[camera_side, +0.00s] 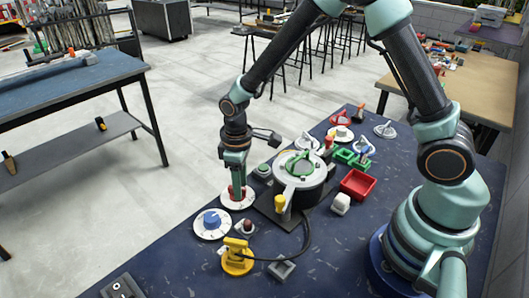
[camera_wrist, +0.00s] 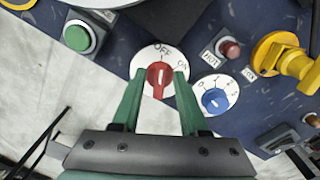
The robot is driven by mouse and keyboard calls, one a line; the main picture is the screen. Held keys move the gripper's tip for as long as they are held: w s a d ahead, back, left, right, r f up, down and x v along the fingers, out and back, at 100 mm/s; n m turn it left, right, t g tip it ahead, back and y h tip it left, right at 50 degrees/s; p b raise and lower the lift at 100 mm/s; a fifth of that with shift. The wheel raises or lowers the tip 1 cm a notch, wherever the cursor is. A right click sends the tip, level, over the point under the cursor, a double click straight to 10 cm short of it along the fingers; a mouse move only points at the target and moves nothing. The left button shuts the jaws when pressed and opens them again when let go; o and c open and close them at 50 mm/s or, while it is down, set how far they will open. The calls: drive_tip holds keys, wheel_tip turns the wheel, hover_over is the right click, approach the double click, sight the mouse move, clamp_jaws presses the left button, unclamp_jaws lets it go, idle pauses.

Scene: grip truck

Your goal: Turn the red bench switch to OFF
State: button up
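The red bench switch (camera_wrist: 159,80) sits on a round white plate (camera_wrist: 146,60) marked OFF and ON in the wrist view. Its bar runs nearly up and down in the picture, with the OFF mark above it and ON to the upper right. My gripper (camera_wrist: 159,74) has one green finger on each side of the red knob. Gaps show between the fingers and the knob. In the side view my gripper (camera_side: 236,188) points straight down over the white plate (camera_side: 237,202), and its fingers partly hide the red knob.
A blue knob on a white dial (camera_wrist: 215,99) is close at the right in the wrist view. A red button (camera_wrist: 230,48) and a yellow valve (camera_wrist: 290,61) lie beyond it. A green button (camera_wrist: 77,38) is at the upper left. A round metal housing (camera_side: 301,177) stands beside my gripper.

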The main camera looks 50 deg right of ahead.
drive_tip(key=shift+r, duration=0.1)
wheel_tip(320, 180, up, 12)
idle(0.7)
drive_tip(key=s+d+r+m+t, duration=0.5)
drive_tip(key=s+d+r+m, duration=0.1)
drive_tip(key=s+d+r, duration=0.3)
drive_tip(key=shift+s+r+t, duration=0.3)
drive_tip(key=shift+s+r, duration=0.15)
drive_tip(key=shift+s, duration=0.4)
